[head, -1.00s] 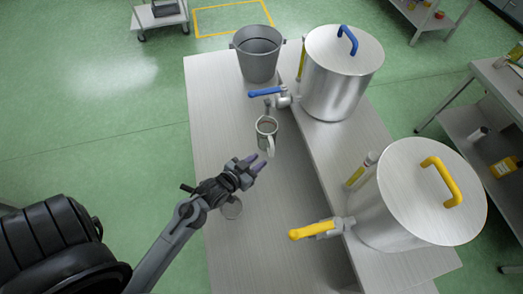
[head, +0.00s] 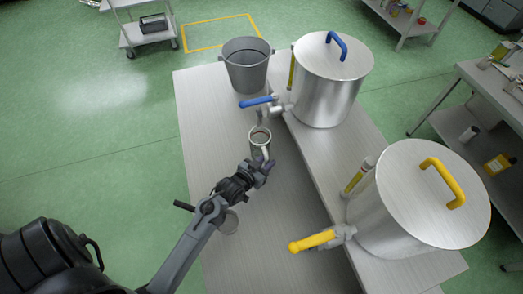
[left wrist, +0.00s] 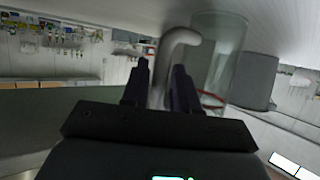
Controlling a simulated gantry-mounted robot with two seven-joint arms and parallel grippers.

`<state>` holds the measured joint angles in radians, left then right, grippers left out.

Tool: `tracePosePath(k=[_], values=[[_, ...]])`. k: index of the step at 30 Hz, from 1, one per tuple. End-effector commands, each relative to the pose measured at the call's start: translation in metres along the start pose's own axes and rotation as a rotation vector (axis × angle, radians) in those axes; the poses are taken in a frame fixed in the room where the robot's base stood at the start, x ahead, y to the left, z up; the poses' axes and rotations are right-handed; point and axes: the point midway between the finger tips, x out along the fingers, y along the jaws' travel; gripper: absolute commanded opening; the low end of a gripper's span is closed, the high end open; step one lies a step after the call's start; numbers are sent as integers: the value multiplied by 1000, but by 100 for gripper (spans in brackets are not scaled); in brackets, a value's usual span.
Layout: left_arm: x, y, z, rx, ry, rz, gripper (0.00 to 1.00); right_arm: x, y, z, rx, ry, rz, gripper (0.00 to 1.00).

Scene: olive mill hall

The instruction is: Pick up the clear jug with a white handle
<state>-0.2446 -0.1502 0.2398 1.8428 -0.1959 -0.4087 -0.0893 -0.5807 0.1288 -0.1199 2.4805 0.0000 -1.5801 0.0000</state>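The clear jug (head: 259,141) stands upright on the metal bench below the blue-levered tap. Its white handle (head: 266,153) faces toward my left gripper. My left gripper (head: 264,168) is at the handle, with its fingers pointing at it. In the left wrist view, the clear jug (left wrist: 222,50) is just beyond the right finger. The pale handle (left wrist: 182,37) shows between the two dark fingers of my left gripper (left wrist: 160,78), which are apart. I cannot tell whether either finger touches the handle. My right gripper is not in view.
A steel vat with a blue handle (head: 325,92) and one with a yellow handle (head: 390,215) stand on the raised shelf. A yellow-levered tap (head: 315,240) juts over the bench (head: 212,130). A grey bucket (head: 246,72) stands behind the jug. A small clear object (head: 228,224) is partly hidden by my arm.

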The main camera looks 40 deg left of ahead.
Motion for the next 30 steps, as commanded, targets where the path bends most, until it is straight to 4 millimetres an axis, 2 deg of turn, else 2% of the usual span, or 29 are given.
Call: tracePosePath(k=[3,6,14,20,30], values=[[15,0,0,0,1,0,29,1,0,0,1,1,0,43],[22,0,0,0,1,-1,29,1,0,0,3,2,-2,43],[24,0,0,1,0,-1,29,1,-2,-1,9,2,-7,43],[24,0,0,1,0,-1,1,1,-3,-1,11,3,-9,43],[23,0,-1,1,1,0,0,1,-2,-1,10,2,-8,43]])
